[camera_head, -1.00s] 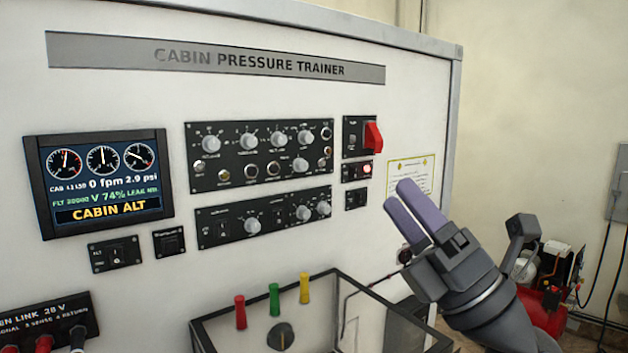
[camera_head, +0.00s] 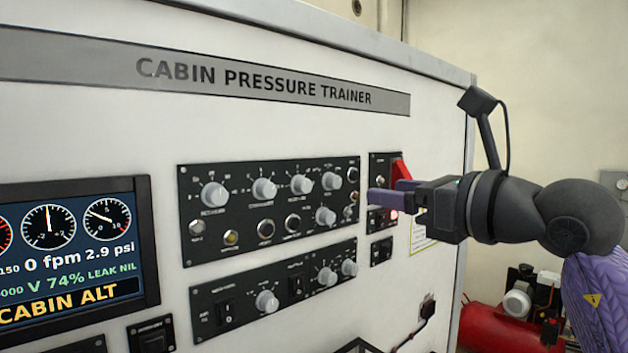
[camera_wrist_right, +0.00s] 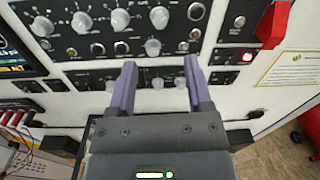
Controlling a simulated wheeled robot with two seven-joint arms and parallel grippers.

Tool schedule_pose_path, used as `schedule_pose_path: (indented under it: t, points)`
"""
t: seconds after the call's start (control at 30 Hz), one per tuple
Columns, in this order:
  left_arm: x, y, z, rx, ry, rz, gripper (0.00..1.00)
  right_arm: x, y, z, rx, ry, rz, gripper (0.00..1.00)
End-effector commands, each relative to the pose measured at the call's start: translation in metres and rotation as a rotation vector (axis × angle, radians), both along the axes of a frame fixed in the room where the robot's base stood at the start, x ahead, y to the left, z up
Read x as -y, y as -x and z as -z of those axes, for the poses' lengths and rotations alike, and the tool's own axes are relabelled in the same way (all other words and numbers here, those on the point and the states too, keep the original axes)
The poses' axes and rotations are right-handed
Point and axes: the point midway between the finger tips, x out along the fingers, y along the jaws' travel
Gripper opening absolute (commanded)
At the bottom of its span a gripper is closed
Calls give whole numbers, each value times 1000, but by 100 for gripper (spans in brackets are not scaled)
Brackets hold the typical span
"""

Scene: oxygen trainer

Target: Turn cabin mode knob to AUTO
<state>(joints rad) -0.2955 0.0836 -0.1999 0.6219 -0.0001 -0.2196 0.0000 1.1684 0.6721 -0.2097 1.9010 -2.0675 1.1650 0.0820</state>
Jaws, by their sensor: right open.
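The upper black control panel (camera_head: 280,208) carries several pale grey knobs, including a large left one (camera_head: 214,195) and a lower right one (camera_head: 326,215). The lower panel (camera_head: 240,290) has a left knob (camera_head: 267,301) and two at its right end. Labels are too blurred to tell which is the cabin mode knob. My right gripper (camera_head: 385,195) is open and empty, at the right end of the upper panel. In the right wrist view its fingers (camera_wrist_right: 160,64) point toward the panels, below the upper panel's lower right knob (camera_wrist_right: 153,47). My left gripper is out of view.
A red switch guard (camera_head: 401,172) and a lit red button (camera_head: 393,216) are close to my right gripper. A display (camera_head: 75,240) reads CABIN ALT at the left. A red compressor (camera_head: 490,328) stands on the floor at right.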

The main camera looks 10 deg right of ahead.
Motion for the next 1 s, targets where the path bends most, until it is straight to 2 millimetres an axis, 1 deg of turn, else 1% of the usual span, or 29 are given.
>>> schedule_pose_path:
  t: [0.07,0.17,0.3,0.43,0.5,0.6,0.8,0.87,0.9,0.97,1.0]
  points:
    - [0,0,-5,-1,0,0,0,-3,-6,-2,-2,-2,0,65]
    - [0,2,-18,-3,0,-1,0,-16,-24,-4,-5,-2,-4,65]
    - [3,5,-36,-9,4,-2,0,-34,-53,-5,-6,-3,-4,65]
    - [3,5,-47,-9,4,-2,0,-46,-73,-4,-4,-2,-3,65]
    - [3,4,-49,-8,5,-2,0,-50,-80,-2,-4,-2,-3,65]
    - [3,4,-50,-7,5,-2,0,-52,-84,0,-1,-1,-2,65]
    - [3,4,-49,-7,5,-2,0,-52,-84,1,0,0,-1,65]
    - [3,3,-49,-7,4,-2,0,-52,-84,1,0,0,-1,52]
    - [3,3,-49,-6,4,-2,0,-52,-84,1,0,0,-1,43]
    - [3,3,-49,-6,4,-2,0,-52,-84,1,-1,-1,-2,31]
    - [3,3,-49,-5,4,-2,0,-52,-84,1,-1,-1,-2,22]
